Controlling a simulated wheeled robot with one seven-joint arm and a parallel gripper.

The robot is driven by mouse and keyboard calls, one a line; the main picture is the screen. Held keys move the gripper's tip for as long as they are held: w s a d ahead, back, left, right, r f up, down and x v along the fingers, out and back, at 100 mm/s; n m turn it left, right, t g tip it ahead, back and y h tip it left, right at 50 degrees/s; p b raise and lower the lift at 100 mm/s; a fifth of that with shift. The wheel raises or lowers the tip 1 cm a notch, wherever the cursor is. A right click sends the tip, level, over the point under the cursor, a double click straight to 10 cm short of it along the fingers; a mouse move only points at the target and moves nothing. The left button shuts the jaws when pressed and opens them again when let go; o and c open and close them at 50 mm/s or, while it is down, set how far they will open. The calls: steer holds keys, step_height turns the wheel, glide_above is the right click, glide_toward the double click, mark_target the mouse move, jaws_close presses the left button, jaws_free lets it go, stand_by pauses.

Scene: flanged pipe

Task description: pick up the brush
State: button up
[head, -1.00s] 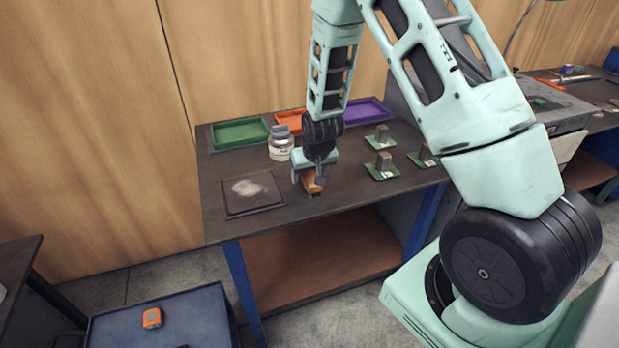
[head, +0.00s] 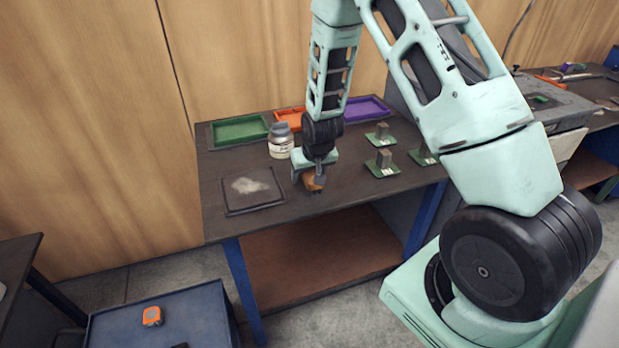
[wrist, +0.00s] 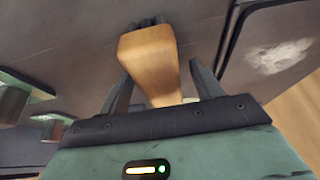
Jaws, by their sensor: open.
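The brush (wrist: 150,55) has an orange-brown wooden body, with dark bristles at its far end in the wrist view. In the head view the brush (head: 312,183) shows as a small brown patch near the front edge of the workbench, partly hidden by my gripper. My gripper (head: 308,180) points down over it from above. In the wrist view my gripper (wrist: 163,82) is open, with one dark finger on each side of the wooden body. I see a gap beside the body near each fingertip. The near end of the brush is hidden by the gripper's palm.
On the workbench (head: 340,195), a dark square mat (head: 235,203) with pale powder lies left of the gripper. A lidded jar (head: 281,145) stands close behind it. Green (head: 238,132), orange and purple (head: 366,110) trays line the back. Green-based blocks (head: 382,166) stand to the right.

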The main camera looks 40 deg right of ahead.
steer(key=c, duration=1.1)
steer(key=shift+r, duration=0.1)
step_height(320, 180, up, 10)
steer(key=shift+r+b, duration=0.2)
steer(key=shift+b, duration=0.2)
steer(key=shift+o, duration=0.7)
